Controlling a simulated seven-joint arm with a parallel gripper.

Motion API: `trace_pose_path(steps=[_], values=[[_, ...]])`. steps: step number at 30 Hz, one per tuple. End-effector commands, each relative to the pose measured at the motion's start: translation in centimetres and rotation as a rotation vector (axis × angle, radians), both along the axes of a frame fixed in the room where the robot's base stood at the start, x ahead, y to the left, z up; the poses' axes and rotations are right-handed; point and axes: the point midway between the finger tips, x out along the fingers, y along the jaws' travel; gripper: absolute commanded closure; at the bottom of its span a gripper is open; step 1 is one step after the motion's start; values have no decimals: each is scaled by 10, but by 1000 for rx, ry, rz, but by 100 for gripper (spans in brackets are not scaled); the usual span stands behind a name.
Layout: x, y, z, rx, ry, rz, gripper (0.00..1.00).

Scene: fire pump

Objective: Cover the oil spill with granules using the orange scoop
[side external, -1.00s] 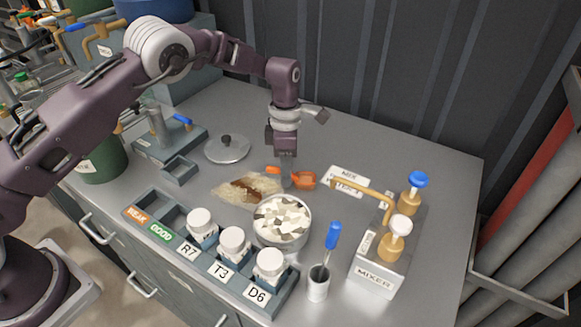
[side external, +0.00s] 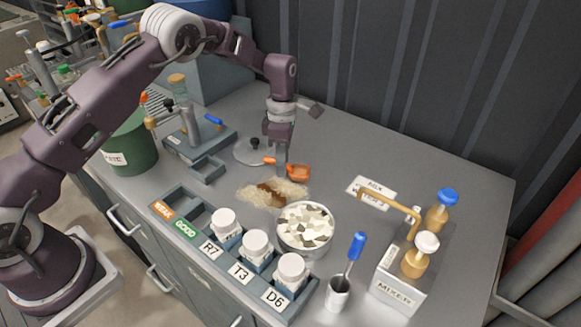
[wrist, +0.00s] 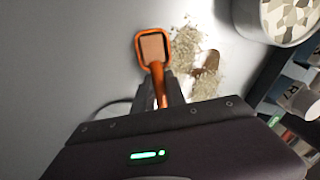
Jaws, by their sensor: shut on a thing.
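My gripper (side external: 282,165) is shut on the handle of the orange scoop (side external: 297,172), just above the table behind the spill. In the wrist view the scoop (wrist: 153,48) points away from my gripper. Its inside looks plain orange-tan, and I cannot tell whether any granules are in it. The oil spill (side external: 273,197) shows as a brown patch between pale granules (side external: 252,195) on the left and more on the right. In the wrist view a brown strip of oil (wrist: 211,62) stays bare beside granules (wrist: 186,48). A round tub (side external: 305,228) of whitish chunks stands in front.
A rack (side external: 191,202) with white-capped jars (side external: 256,243) lies along the front edge. A mixer stand (side external: 402,285) and a cup (side external: 338,293) with a blue-handled tool are at the right. A grey lid (side external: 247,152) lies behind left.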

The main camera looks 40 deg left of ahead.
Motion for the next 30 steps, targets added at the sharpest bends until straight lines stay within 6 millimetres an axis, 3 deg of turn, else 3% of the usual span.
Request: trace_pose_path(steps=[10,17,30], values=[[0,33,0,1,1,2,100],[-22,31,0,1,3,0,100],[-22,-9,0,1,2,-3,100]])
